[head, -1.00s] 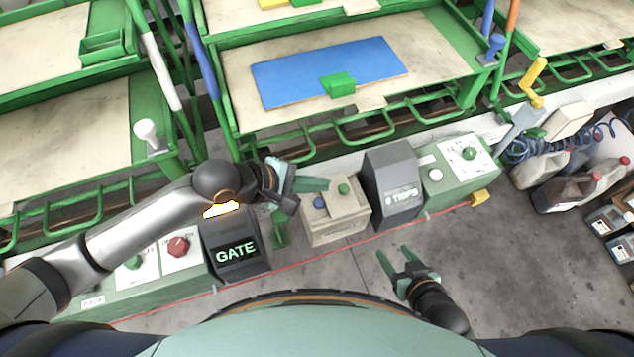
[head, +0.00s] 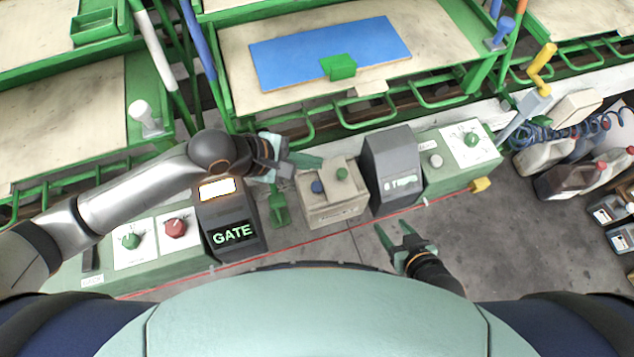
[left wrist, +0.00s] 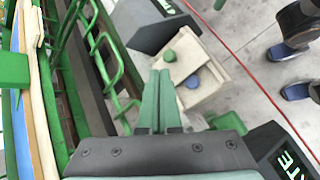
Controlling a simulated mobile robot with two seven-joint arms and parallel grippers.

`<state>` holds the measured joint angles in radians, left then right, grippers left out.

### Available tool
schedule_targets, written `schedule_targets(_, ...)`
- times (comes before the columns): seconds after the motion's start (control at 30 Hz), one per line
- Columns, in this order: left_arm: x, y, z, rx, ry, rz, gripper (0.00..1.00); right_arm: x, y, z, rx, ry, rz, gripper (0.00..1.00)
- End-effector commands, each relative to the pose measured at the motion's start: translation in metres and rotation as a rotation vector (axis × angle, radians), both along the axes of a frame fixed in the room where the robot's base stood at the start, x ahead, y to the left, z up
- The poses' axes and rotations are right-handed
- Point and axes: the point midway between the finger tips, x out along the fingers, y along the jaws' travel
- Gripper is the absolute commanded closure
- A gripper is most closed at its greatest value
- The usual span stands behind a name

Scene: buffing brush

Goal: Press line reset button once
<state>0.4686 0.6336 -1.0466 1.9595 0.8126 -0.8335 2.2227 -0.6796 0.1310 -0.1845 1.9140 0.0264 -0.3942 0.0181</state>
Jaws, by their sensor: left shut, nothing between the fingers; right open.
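A beige control box (head: 335,207) stands at the centre, with a blue button (head: 317,186) and a green button (head: 342,174) on top. Both buttons also show in the left wrist view, the green one (left wrist: 169,56) and the blue one (left wrist: 192,82). I cannot read a reset label on any button. My left gripper (head: 316,161) is shut and empty, its fingertips just behind and left of the green button, apart from it. In the left wrist view its fingers (left wrist: 161,78) point at the box. My right gripper (head: 393,234) is open and empty, in front of the box.
A grey display box (head: 392,175) and a green panel (head: 462,172) with a white button (head: 436,160) stand right of the box. Left are the GATE display (head: 232,232) and a red knob (head: 175,227). Green rails (head: 372,118) run behind.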

Motion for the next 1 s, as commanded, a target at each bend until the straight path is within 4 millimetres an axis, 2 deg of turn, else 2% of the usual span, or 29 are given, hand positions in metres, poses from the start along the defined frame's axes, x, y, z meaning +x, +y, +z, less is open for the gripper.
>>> schedule_targets(0.07,-0.001,0.001,-0.009,0.003,0.003,0.0,1.0,0.0,0.0,0.0,0.0,0.0,0.0,0.41)
schedule_targets(0.2,0.0,0.0,-0.029,0.001,-0.002,0.0,1.0,0.0,0.0,-0.024,0.0,-0.002,0.0,0.41)
schedule_targets(0.5,0.0,0.001,-0.058,0.003,-0.002,-0.001,1.0,0.0,0.0,-0.069,0.0,0.001,0.0,0.41)
schedule_targets(0.73,-0.001,0.0,-0.075,0.0,0.001,0.0,1.0,0.0,0.0,-0.068,0.0,0.002,0.0,0.41)
schedule_targets(1.0,0.0,0.0,-0.076,0.001,0.0,0.001,1.0,0.0,0.0,-0.067,0.0,0.0,0.0,0.41)
